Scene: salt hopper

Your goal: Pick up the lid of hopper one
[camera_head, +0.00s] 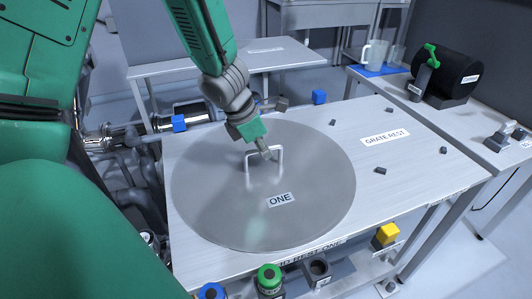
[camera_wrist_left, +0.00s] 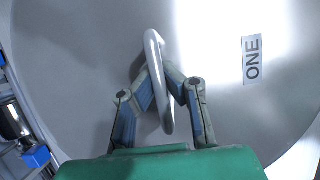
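The lid (camera_head: 215,205) is a large round grey metal disc labelled ONE, lying level over the pale metal table (camera_head: 400,165). I cannot tell whether there is a gap beneath it. Its upright U-shaped handle (camera_head: 280,165) stands near the lid's middle. My left gripper (camera_head: 268,153) reaches down to this handle from above. In the left wrist view its two fingers (camera_wrist_left: 158,80) bend inward on either side of the handle bar and appear to press on it. The ONE label (camera_wrist_left: 252,59) lies to the right there. My right gripper is not in view.
A GRATE REST label (camera_head: 385,137) and several small dark blocks mark the table's right part, otherwise clear. Green (camera_head: 269,278) and black knobs and a yellow block (camera_head: 387,234) sit below the front edge. Pipework (camera_head: 180,118) runs behind left. A side bench holds a black drum (camera_head: 447,75) and pitcher (camera_head: 374,53).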

